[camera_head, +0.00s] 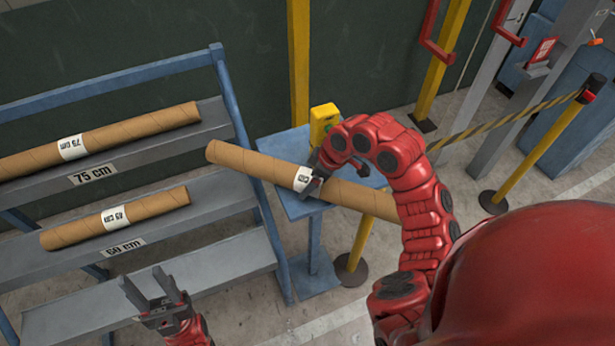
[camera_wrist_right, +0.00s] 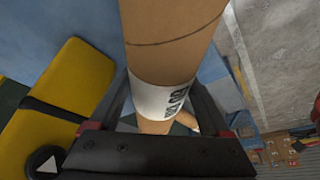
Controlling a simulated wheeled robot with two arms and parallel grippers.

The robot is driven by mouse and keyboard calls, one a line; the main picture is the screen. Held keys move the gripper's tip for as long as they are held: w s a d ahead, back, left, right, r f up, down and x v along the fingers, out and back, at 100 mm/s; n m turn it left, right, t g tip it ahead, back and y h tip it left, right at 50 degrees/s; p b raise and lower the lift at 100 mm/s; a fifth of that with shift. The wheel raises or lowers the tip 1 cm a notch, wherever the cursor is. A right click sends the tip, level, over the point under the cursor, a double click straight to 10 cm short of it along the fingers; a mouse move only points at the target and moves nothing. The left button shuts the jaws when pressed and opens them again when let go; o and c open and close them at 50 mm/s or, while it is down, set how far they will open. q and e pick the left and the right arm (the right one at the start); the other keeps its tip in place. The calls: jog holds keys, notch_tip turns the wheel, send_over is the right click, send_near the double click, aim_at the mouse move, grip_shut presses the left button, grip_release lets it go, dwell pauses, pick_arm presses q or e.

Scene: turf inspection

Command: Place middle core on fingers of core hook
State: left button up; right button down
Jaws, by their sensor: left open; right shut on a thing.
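My right gripper (camera_head: 318,174) is shut on a long brown cardboard core (camera_head: 250,163) at its white label, whose text I cannot read in full. The core is tilted in the picture, its left end higher, above a small blue stand. The right wrist view shows the core (camera_wrist_right: 170,55) between the two dark fingers (camera_wrist_right: 160,112). My left gripper (camera_head: 146,283) is open and empty in front of the lower rack shelf. Red hooks with prongs (camera_head: 432,45) are on upright posts at the top right, apart from the core; a second red hook (camera_head: 508,25) is beside them.
A blue rack (camera_head: 150,70) at left holds a core (camera_head: 110,137) on the 75 cm shelf and a core (camera_head: 160,203) on the 60 cm shelf. A yellow device (camera_head: 322,122) stands on the blue stand (camera_head: 283,145). A yellow barrier post (camera_head: 540,150) with striped tape is at right.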

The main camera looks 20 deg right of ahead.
jog(key=shift+s+d+r, duration=0.1)
jog(key=shift+s+d, duration=0.05)
jog(key=shift+s, duration=0.15)
jog(key=shift+c, duration=1.2)
grip_release()
jog(key=shift+d, duration=0.1)
jog(key=shift+o, duration=1.2)
jog(key=shift+w+f, duration=0.2)
jog(key=shift+s+r, duration=0.1)
jog(key=shift+r, duration=0.05)
jog(key=v, duration=1.2)
